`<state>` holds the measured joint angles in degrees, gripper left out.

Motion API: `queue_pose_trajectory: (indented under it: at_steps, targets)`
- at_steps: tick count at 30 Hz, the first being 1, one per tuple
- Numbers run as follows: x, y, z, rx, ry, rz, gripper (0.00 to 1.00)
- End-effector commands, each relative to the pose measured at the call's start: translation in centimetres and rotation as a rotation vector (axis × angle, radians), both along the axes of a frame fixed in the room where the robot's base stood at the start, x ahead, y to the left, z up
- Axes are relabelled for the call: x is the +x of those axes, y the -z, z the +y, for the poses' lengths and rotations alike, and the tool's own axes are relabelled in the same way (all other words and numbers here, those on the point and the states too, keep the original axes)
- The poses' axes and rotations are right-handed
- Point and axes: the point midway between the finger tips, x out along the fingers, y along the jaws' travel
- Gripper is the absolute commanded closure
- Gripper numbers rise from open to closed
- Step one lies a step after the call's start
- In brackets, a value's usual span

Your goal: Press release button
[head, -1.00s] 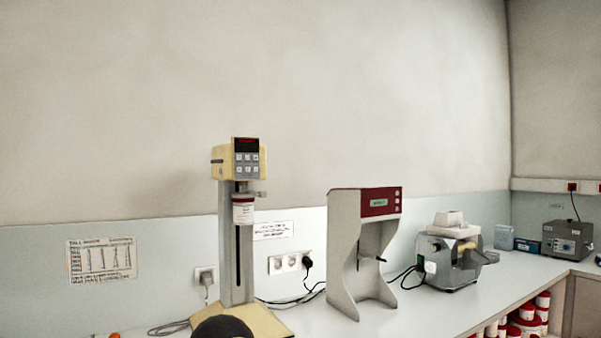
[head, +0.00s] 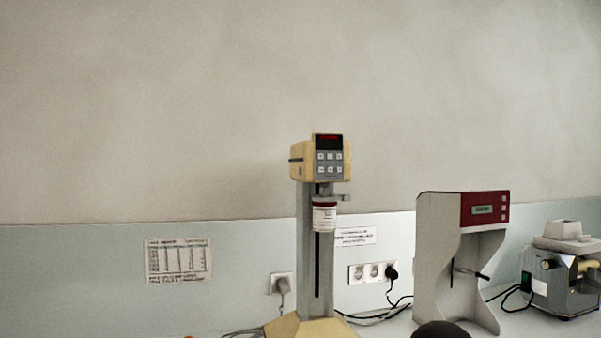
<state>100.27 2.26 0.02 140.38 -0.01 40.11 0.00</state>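A cream-yellow stand machine (head: 299,162) stands on the bench, with a red-lit display and a grey keypad (head: 329,162) of several small buttons on its front. A white jar with a dark red label (head: 324,215) is held under its head, by the column. A small grey part (head: 343,198) sticks out to the right above the jar. A grey machine with a dark red panel (head: 484,209) stands to the right, with a small display and several small buttons. I cannot tell which button is the release button.
A grey machine with a white top (head: 563,277) stands at the right edge. Wall sockets (head: 372,272) with a black plug and cables lie between the two stand machines. A printed chart (head: 178,261) and a small notice (head: 355,236) are on the wall.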

Motion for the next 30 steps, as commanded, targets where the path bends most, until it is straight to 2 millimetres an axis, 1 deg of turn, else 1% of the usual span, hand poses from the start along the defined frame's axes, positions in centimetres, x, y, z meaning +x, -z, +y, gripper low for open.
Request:
queue_pose_trajectory:
  at_steps: [12, 13, 19, 20, 30]
  targets:
    - [0.0, 0.01, -0.03, 0.0, 0.001, 0.0, 0.6]
    - [0.0, 0.01, -0.03, 0.0, 0.001, 0.0, 0.62]
    - [0.0, 0.01, -0.03, 0.0, 0.001, 0.0, 0.98]
    - [0.0, 0.01, -0.03, 0.0, 0.001, 0.0, 1.0]
    - [0.01, 0.0, -0.03, 0.0, 0.001, 0.0, 1.0]
